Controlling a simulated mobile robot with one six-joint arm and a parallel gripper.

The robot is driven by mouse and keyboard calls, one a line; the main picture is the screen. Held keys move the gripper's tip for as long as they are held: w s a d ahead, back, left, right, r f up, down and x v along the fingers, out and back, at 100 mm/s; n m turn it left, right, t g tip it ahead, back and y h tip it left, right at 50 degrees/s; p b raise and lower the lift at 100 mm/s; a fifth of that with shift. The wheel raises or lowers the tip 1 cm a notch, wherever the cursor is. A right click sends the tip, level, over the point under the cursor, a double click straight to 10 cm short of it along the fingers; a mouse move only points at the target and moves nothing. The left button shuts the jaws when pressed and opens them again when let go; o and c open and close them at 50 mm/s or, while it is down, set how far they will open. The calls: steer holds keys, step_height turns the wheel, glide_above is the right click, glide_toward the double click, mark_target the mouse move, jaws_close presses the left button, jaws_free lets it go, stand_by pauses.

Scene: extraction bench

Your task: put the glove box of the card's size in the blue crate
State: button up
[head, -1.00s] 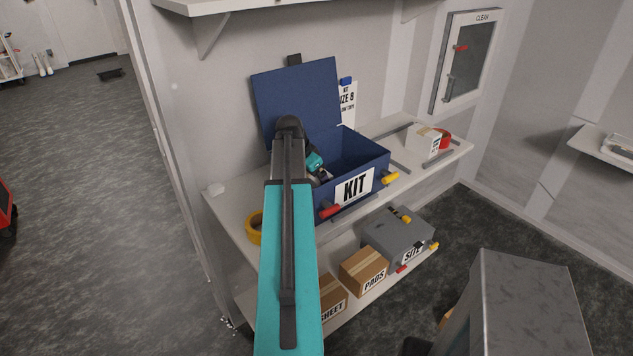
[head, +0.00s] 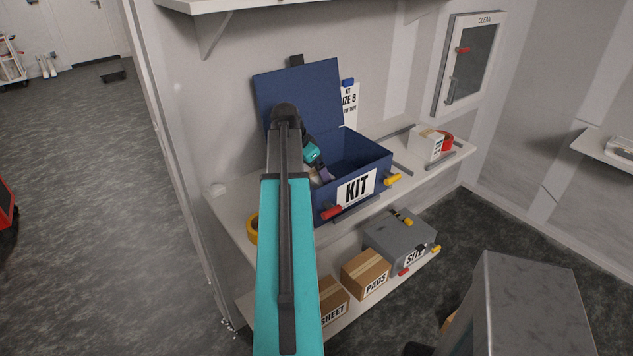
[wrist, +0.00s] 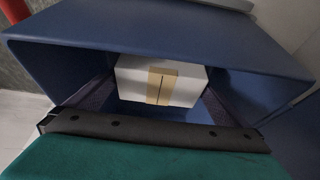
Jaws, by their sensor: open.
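The blue crate (head: 372,166) stands on the upper shelf with its lid open and a KIT label on its front. A white card (head: 349,100) behind it reads KIT, SIZE 8, with smaller text I cannot read surely. My gripper (wrist: 158,98) is inside the crate, open. A white box with a tan band (wrist: 187,83) lies in the crate between and just beyond the fingers; its size marking is not visible. In the head view my arm hides the crate's left part. Another white box with a tan band (head: 424,146) stands on the shelf right of the crate.
A red tape roll (head: 446,141) sits beside the shelf box. A yellow roll (head: 252,229) lies left of the crate. Red (head: 331,212) and yellow (head: 392,179) handles stick out at the crate's front. A grey case (head: 398,236) and cardboard boxes (head: 365,274) fill the lower shelf.

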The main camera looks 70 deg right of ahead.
steer(key=b+v, duration=0.1)
steer(key=v, duration=0.6)
steer(key=shift+a+r+b, duration=0.2)
steer(key=shift+r+b, duration=0.15)
steer(key=shift+w, duration=0.1)
stand_by(0.5)
